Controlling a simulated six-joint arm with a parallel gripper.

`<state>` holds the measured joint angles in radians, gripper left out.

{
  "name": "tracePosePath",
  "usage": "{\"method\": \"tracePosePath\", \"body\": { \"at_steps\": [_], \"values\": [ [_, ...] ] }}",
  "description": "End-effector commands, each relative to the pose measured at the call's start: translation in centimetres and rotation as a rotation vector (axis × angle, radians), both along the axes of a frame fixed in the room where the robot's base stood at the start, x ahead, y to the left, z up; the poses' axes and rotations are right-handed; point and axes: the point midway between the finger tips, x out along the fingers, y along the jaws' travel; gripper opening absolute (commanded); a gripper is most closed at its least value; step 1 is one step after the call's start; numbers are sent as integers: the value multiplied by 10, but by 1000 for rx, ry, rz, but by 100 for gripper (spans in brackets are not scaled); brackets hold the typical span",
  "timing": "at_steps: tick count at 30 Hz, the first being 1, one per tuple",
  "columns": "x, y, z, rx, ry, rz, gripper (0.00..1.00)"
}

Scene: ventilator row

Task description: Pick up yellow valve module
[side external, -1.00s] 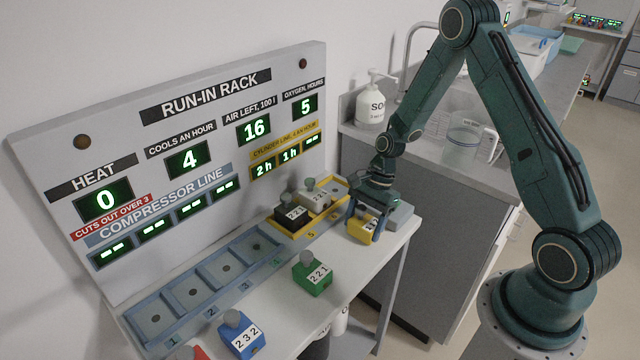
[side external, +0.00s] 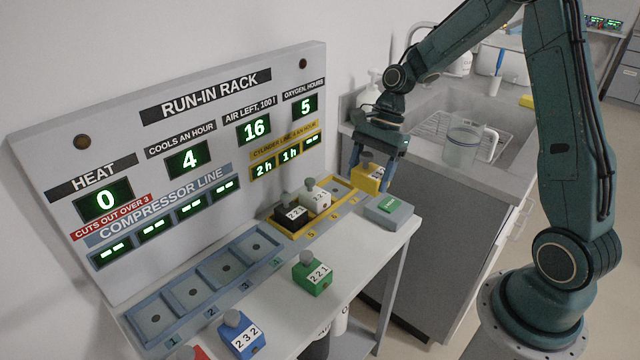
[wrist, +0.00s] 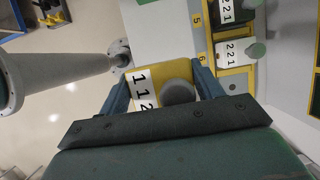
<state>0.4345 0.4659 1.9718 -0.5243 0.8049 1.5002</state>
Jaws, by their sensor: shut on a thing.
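The yellow valve module (side external: 366,183) is between the fingers of my gripper (side external: 372,176) and held up off the table, near the right end of the rack. In the wrist view my gripper (wrist: 162,84) is shut on the yellow valve module (wrist: 172,70), one finger on each side. Its white label reads 112, and a grey knob shows on its top. In the side view the gripper hides part of the module.
The yellow tray (side external: 290,236) holds a black module (side external: 289,213) and a white module (side external: 316,203); its right slot looks empty. A grey box (side external: 390,212) stands right of it. Green (side external: 312,280) and blue (side external: 240,338) modules stand in front. The blue compressor-line slots (side external: 225,268) are empty.

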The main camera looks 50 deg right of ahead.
Motion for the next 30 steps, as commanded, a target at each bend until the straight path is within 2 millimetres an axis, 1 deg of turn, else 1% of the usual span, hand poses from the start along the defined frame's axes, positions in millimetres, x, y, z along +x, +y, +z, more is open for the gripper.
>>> {"method": "tracePosePath", "body": {
  "at_steps": [1,3,6,10,15,30],
  "values": [
    [1,0,11,-1,-6,0,33],
    [1,-1,21,-3,-5,0,33],
    [1,0,33,-1,-4,-1,33],
    [1,0,42,0,-3,0,33],
    [0,0,47,-1,-1,0,33],
    [0,0,46,0,-1,0,33]
  ]
}}
